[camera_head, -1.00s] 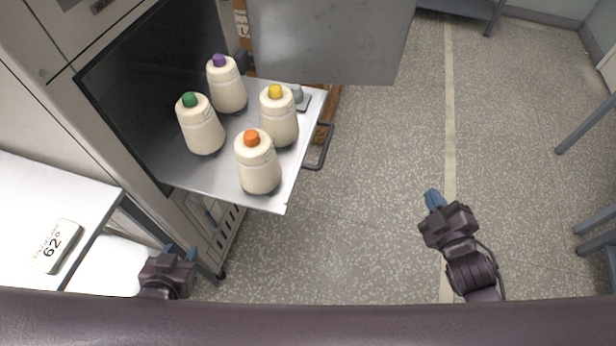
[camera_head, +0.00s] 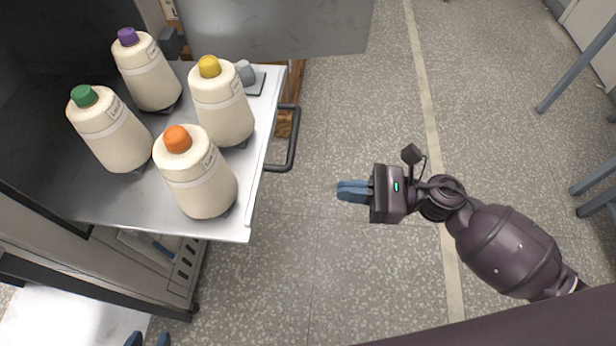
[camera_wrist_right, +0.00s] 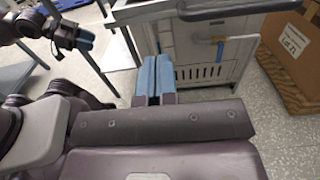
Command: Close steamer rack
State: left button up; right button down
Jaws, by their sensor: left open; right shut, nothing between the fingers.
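The steamer rack is a metal tray (camera_head: 232,226) pulled out of the dark steamer cabinet (camera_head: 30,60) at the left of the head view. Several cream bobbins stand on it, with green (camera_head: 108,130), purple (camera_head: 148,72), yellow (camera_head: 222,105) and orange (camera_head: 196,175) tops. A dark bar handle (camera_head: 290,140) sticks out from its right edge. My right gripper (camera_head: 342,191) is shut and empty, apart from the handle, to its right and nearer me. My left gripper (camera_head: 146,340) shows only its blue fingertips at the bottom edge, open and empty. It also shows in the right wrist view (camera_wrist_right: 86,39).
A grey door panel (camera_head: 270,25) stands behind the tray. A small grey piece (camera_head: 246,72) sits at the tray's far right corner. A cardboard box (camera_wrist_right: 290,50) is at the right of the wrist view. The speckled floor right of the tray is free.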

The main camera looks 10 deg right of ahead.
aim_at(261, 183)
pick_arm(q)
jog(key=shift+s, duration=0.15)
pick_arm(e)
jog(key=x, duration=1.3)
jog(key=shift+a+r, duration=0.1)
jog(key=shift+a, duration=0.1)
pick_arm(q)
jog(key=shift+a, duration=0.1)
pick_arm(e)
jog(key=shift+w+a, duration=0.1)
